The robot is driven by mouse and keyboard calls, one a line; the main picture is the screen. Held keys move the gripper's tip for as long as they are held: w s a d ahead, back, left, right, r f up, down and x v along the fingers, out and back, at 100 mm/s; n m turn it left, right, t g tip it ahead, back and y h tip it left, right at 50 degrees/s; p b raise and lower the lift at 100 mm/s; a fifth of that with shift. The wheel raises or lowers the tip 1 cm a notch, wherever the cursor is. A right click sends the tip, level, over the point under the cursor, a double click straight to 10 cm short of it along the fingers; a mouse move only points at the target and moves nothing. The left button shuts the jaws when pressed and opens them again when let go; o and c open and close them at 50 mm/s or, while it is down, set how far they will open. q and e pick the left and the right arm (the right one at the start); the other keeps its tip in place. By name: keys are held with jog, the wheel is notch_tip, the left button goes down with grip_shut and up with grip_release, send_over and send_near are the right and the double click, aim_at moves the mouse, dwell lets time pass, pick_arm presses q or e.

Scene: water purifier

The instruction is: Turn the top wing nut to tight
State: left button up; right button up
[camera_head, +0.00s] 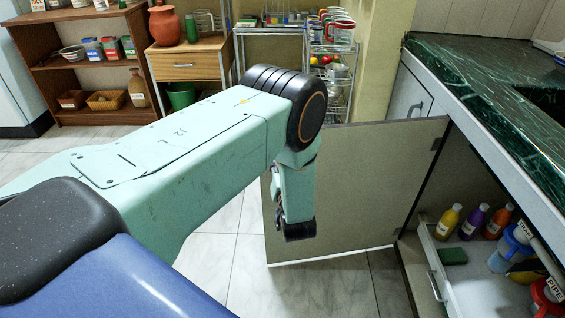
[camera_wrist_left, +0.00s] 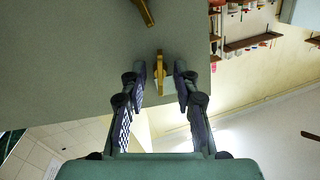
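In the left wrist view, a brass wing nut (camera_wrist_left: 160,70) stands on a flat grey-green panel (camera_wrist_left: 80,60), its wing seen nearly edge-on. My left gripper (camera_wrist_left: 161,78) is open, one finger on each side of this wing nut, with a visible gap to each finger. A second brass piece (camera_wrist_left: 145,11) sticks out at the top edge of that view, cut off by the frame. In the head view, the wrist of my left arm (camera_head: 297,190) hangs in front of a grey panel (camera_head: 370,180); no wing nut shows there. My right gripper is not in view.
An open cabinet with bottles (camera_head: 450,222) stands at the right under a green marble counter (camera_head: 500,80). A wooden shelf (camera_head: 90,62), a small drawer cabinet (camera_head: 190,65) and a wire rack (camera_head: 270,45) stand at the back. Tiled floor (camera_head: 220,265) is clear below the wrist.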

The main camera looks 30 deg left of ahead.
pick_arm(q)
jog(key=shift+a, duration=0.1)
jog(key=shift+c, duration=1.4)
grip_shut()
